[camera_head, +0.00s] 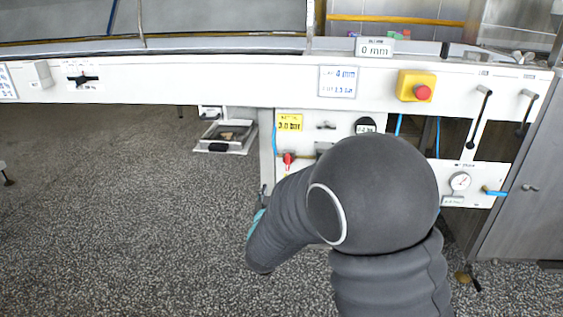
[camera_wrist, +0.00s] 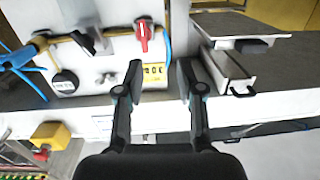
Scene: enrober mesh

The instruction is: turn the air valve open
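A red-handled valve (camera_head: 288,158) sits on the white panel under the beam, just below a yellow label reading about 3.0 bar (camera_head: 289,122). In the wrist view the panel appears upside down, with the red handle (camera_wrist: 143,35) pointing along the picture's vertical and the yellow label (camera_wrist: 154,72) nearer. My gripper (camera_wrist: 160,72) is open and empty. Its fingers point towards the panel, either side of the label in the picture, and the red handle shows beyond the left fingertip, apart from it.
A yellow box with a red button (camera_head: 416,87) is on the beam. A pressure gauge (camera_head: 460,181) and a blue lever (camera_head: 495,191) are at the right, below black levers (camera_head: 478,117).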

